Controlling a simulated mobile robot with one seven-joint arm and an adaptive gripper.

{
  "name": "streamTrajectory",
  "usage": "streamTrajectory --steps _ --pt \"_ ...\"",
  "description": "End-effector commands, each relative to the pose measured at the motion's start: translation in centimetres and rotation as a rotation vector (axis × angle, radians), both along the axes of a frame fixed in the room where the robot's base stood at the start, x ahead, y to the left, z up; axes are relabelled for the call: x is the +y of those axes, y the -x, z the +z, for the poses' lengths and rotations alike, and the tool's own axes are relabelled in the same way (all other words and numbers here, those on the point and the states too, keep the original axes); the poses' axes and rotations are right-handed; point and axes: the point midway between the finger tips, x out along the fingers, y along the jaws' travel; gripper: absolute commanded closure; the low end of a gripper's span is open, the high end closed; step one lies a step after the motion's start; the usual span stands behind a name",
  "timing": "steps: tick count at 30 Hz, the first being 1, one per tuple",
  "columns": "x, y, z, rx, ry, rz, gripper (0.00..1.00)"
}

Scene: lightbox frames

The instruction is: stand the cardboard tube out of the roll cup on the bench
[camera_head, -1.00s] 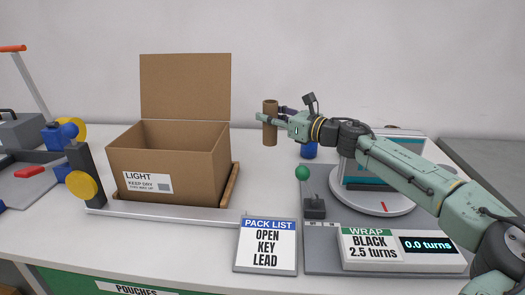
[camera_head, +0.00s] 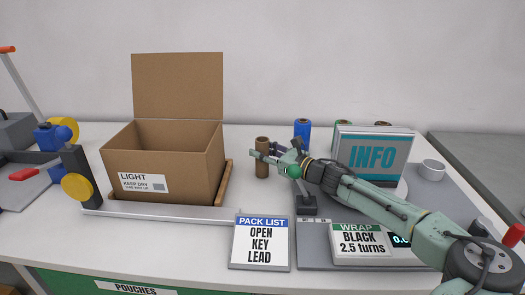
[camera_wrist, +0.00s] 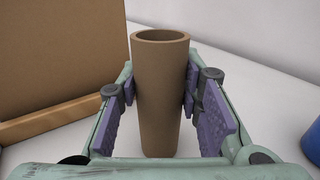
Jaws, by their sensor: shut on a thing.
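The cardboard tube (camera_head: 262,160) is a brown hollow cylinder, upright just right of the open carton. It also fills the middle of the wrist view (camera_wrist: 160,95), its open top rim facing up. My gripper (camera_head: 264,155) is shut on the tube, with a purple finger pad on each side of it in the wrist view (camera_wrist: 162,100). The tube's lower end is close to the white bench (camera_head: 200,228); I cannot tell if it touches. A pale cup (camera_head: 433,168) stands at the right, which may be the roll cup.
The open carton (camera_head: 160,165) stands left of the tube. A blue roll (camera_head: 302,131) stands behind my gripper. An INFO panel (camera_head: 372,155) stands on the right behind my arm. The pack list card (camera_head: 260,243) lies in front.

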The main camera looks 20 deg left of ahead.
Motion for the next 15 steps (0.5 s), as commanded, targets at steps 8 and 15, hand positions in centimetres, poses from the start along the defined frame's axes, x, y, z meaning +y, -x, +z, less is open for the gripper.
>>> streamTrajectory --steps 8,15 --pt "-0.02 0.00 -0.33 0.000 0.001 0.000 0.64" --pt "-0.01 -0.01 -0.31 0.000 0.001 0.000 0.48"
